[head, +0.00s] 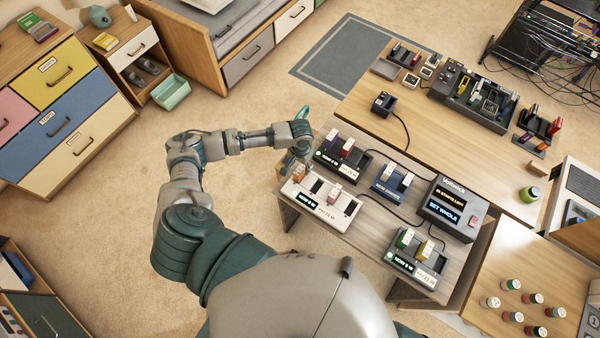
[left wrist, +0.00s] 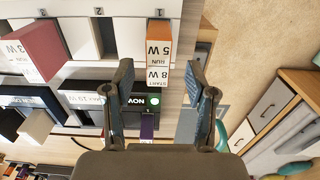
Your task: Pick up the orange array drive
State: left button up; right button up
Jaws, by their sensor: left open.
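The orange array drive (left wrist: 159,45) stands in the end slot of a white dock (left wrist: 75,20) in the left wrist view, with a white label reading "START 8 W" and "RUN 5 W". In the head view the drive (head: 299,172) shows at the dock's (head: 340,218) upper left end, close to my gripper. My left gripper (left wrist: 160,76) is open and empty between its fingers. The drive lies in line with the gap between the fingertips; I cannot tell the distance left to it. My right gripper is not in view.
Dark docks with several drives (head: 347,148) stand close behind. Open carpet (head: 120,240) lies left of the desk.

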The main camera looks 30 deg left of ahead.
aim_at(300, 168)
pick_arm(q)
notch_tip(300, 168, down, 5)
jog(key=shift+s+r, duration=0.1)
grip_shut()
jog(key=shift+r, duration=0.15)
